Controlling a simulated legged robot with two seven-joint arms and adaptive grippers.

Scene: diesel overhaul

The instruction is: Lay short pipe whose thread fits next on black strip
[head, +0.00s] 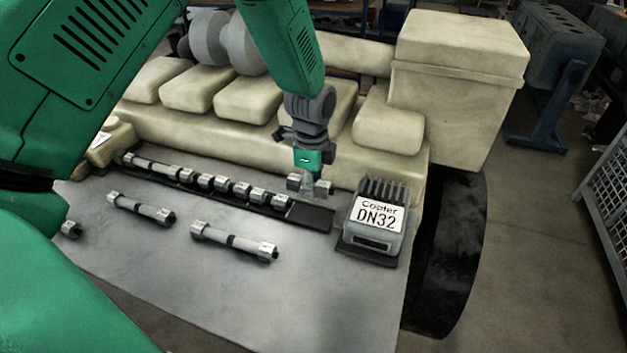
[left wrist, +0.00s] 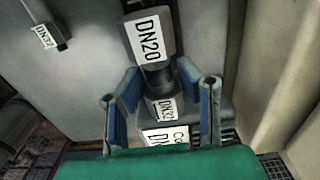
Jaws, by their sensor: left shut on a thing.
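My left gripper (head: 310,187) is shut on a short pipe (head: 323,188), above the bare right end of the black strip (head: 312,216). In the left wrist view my left gripper (left wrist: 157,72) has its fingers either side of the pipe's dark middle; the pipe's nut labelled DN20 (left wrist: 150,38) is on the far side and a nut labelled DN32 is nearer the cooler. The cooler block (head: 372,222), labelled DN32, stands at the strip's right end. Several joined pipes (head: 205,182) lie along the strip. My right gripper is not in view.
Two loose short pipes (head: 235,242) and (head: 140,208) lie on the grey table (head: 300,290), in front of the strip. Another fitting (head: 70,229) shows partly at the left. The cream engine (head: 250,130) stands close behind the strip. The table's front right is clear.

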